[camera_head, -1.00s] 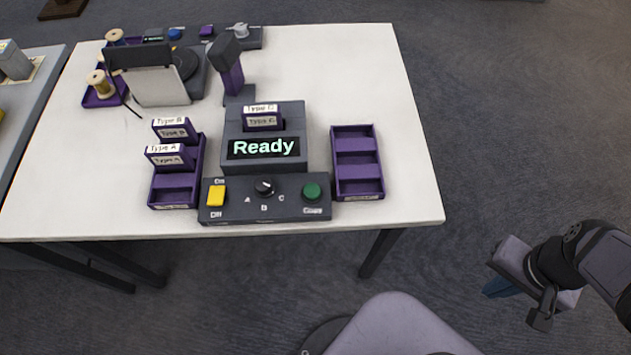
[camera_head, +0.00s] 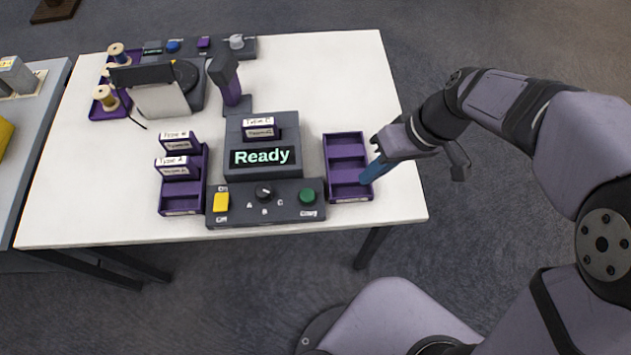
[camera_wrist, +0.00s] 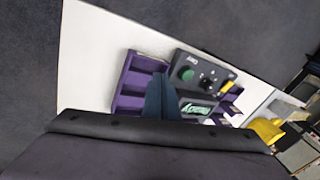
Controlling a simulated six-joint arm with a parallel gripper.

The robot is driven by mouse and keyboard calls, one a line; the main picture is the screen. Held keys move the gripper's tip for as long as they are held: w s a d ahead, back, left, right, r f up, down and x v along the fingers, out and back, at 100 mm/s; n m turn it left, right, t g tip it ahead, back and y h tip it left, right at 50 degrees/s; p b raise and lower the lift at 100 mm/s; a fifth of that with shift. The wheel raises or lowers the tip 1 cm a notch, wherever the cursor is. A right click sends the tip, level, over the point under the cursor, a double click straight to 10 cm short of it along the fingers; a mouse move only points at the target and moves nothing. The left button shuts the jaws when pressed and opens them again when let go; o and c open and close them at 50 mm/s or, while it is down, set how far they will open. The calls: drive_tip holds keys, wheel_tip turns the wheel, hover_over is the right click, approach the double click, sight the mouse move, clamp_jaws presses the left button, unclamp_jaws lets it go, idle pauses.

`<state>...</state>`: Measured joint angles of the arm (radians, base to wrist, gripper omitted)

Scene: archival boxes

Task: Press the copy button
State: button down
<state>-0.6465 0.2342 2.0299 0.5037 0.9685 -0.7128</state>
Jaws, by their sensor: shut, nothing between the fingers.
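The green copy button (camera_head: 308,196) sits at the right end of the dark control panel (camera_head: 285,214), and it also shows in the wrist view (camera_wrist: 187,74). The panel also has a dial (camera_head: 264,192) marked A, B, C and a yellow On/Off switch (camera_head: 221,202). Behind it the copier's screen (camera_head: 262,157) reads "Ready", with a labelled cartridge (camera_head: 259,131) standing in its top. My gripper (camera_head: 366,180) is shut and empty, its blue fingertips over the right edge of the empty purple rack, to the right of the button and apart from it.
The empty purple rack (camera_head: 333,169) stands between my gripper and the copier. A left purple rack (camera_head: 183,205) holds two labelled cartridges. A scanner-like post (camera_head: 230,82) and spools (camera_head: 104,97) stand farther back. The table's right side (camera_head: 375,85) is clear.

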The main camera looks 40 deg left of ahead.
drive_tip(key=s+a+r+n+g+y, duration=0.1)
drive_tip(key=a+r+n, duration=0.1)
drive_tip(key=n, duration=0.5)
drive_tip(key=s+a+r+n+g+y, duration=0.1)
drive_tip(key=r+n, duration=0.3)
drive_tip(key=n, duration=0.4)
drive_tip(key=shift+s+a, duration=0.7)
drive_tip(key=shift+f, duration=0.1)
drive_tip(key=p, duration=0.2)
hover_over(301, 195)
drive_tip(key=w+d, duration=0.2)
drive_tip(key=f, duration=0.7)
drive_tip(key=shift+s+f, duration=0.25)
wheel_tip(301, 195, down, 2)
drive_tip(key=shift+w+f+p, duration=0.1)
drive_tip(key=shift+p, duration=0.25)
drive_tip(key=shift+w+f, duration=0.1)
drive_tip(key=shift+f, duration=0.85)
